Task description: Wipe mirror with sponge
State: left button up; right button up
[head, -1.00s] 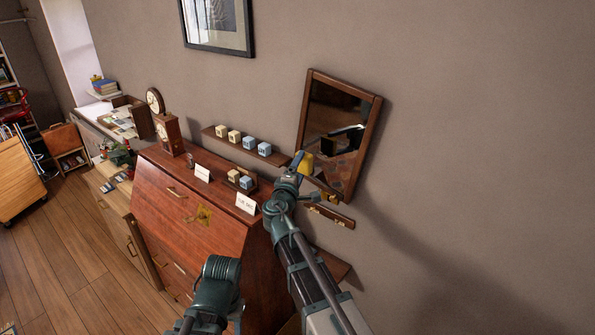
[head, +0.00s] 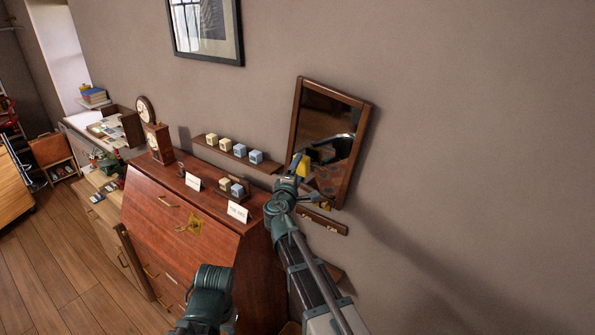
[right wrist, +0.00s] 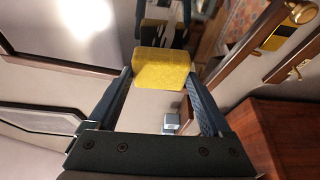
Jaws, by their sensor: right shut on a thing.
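The mirror (head: 329,125) hangs on the wall in a dark wooden frame, right of the desk. Its glass also shows in the right wrist view (right wrist: 230,30), with a reflection in it. My right gripper (head: 297,165) is at the lower left of the mirror. It is shut on the yellow sponge (right wrist: 163,69), which sits between its two fingers. The sponge (head: 304,166) overlaps the mirror's lower left part in the head view. I cannot tell whether it touches the glass. My left arm shows at the bottom, but its gripper is out of view.
A small wooden ledge (head: 322,221) is on the wall under the mirror. A shelf with several small blocks (head: 236,151) is left of it. A reddish desk (head: 165,215) with cards and a clock (head: 158,143) stands below. A framed picture (head: 206,30) hangs above. The wall at right is clear.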

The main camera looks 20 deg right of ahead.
jog(key=shift+w+d, duration=0.6)
jog(key=shift+d, duration=0.2)
dwell(0.4)
jog(key=shift+s, duration=0.1)
jog(key=shift+s+d+f+b, duration=0.15)
jog(key=shift+s+d, duration=0.35)
jog(key=shift+s, duration=0.15)
jog(key=shift+s+d+f+b, duration=0.15)
jog(key=shift+s+d, duration=0.3)
jog(key=shift+s, duration=0.3)
jog(key=shift+s+d, duration=0.1)
jog(key=shift+d, duration=0.05)
jog(key=shift+s+d+f+b, duration=0.15)
jog(key=shift+s+d, duration=0.4)
jog(key=shift+s, duration=0.1)
jog(key=shift+s+d+f+b, duration=0.15)
jog(key=shift+s+d, duration=0.4)
jog(key=shift+s, duration=0.05)
jog(key=shift+w, duration=0.15)
